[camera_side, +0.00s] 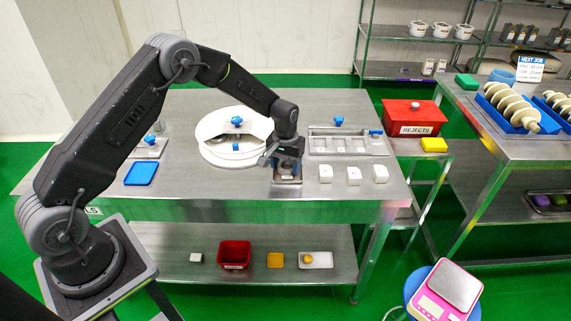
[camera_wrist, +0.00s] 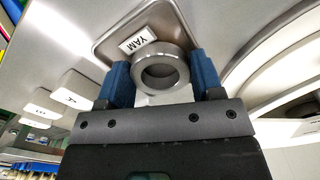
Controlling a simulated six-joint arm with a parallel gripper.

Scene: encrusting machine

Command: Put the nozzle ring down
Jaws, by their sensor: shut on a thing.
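The nozzle ring (camera_wrist: 160,52) is a thick grey metal ring with a round hole. In the wrist view it sits between the two blue fingers of my gripper (camera_wrist: 160,80), which is shut on it. Just beyond the ring is a small metal tray (camera_wrist: 103,30) with a white label reading YAM (camera_wrist: 137,39). In the side view my gripper (camera_side: 286,165) points down over this tray (camera_side: 287,180) on the steel table. The ring is hidden there by the fingers. I cannot tell whether the ring touches the tray.
The white round machine (camera_side: 213,152) with blue knobs stands close left of my gripper. A compartmented metal tray (camera_side: 347,147) is to the right. Several white blocks (camera_side: 353,176) stand right of the small tray. A blue tray (camera_side: 141,173) lies left; a red REJECTS bin (camera_side: 411,116) is farther right.

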